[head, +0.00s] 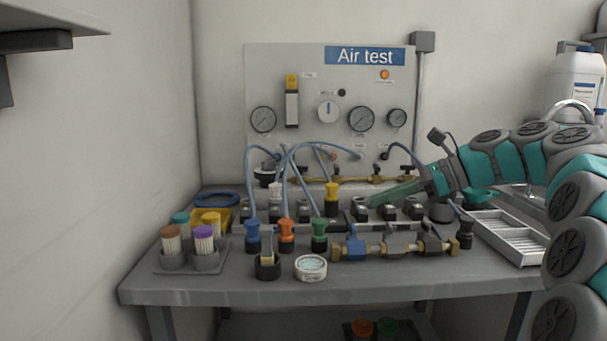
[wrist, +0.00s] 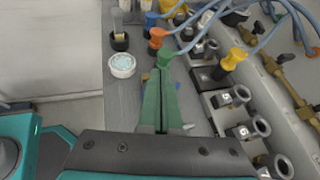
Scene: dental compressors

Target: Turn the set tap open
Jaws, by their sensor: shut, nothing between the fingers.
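My gripper (head: 374,201) reaches in from the right above the bench, its green fingers together with nothing between them. In the wrist view the shut fingers (wrist: 159,84) point away from the camera and cover much of the bench beneath. A brass assembly with blue and grey blocks (head: 396,246) lies along the bench front, below my gripper in the head view; the fingers mostly hide it in the wrist view. Small brass taps (head: 384,179) sit on a line at the panel's foot. No tap carries a label I can read as "set".
Blue, orange, green and yellow plugs (head: 319,236) with hoses stand left of my gripper. A row of sockets (wrist: 240,130) lines the bench's back.

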